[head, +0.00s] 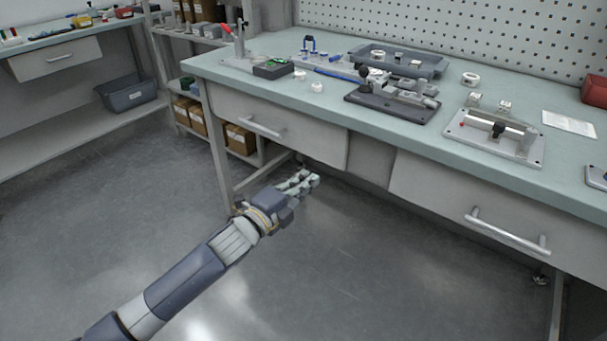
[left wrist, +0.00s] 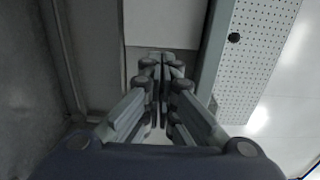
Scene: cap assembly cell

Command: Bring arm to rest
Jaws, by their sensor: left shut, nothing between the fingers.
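My left arm (head: 185,278) reaches in from the lower left of the head view. My left gripper (head: 312,180) is shut and empty, in front of the workbench and lower than its top, over the floor area. In the left wrist view the two fingers of the left gripper (left wrist: 157,62) meet at their tips with nothing between them. My right gripper shows in neither view.
The workbench (head: 400,140) has drawers with handles (head: 507,232) on its front. A dark fixture (head: 392,100), a grey tray (head: 428,62) and a metal plate fixture (head: 495,135) stand on it. A side bench (head: 60,40) is at the left. The floor (head: 90,230) is clear.

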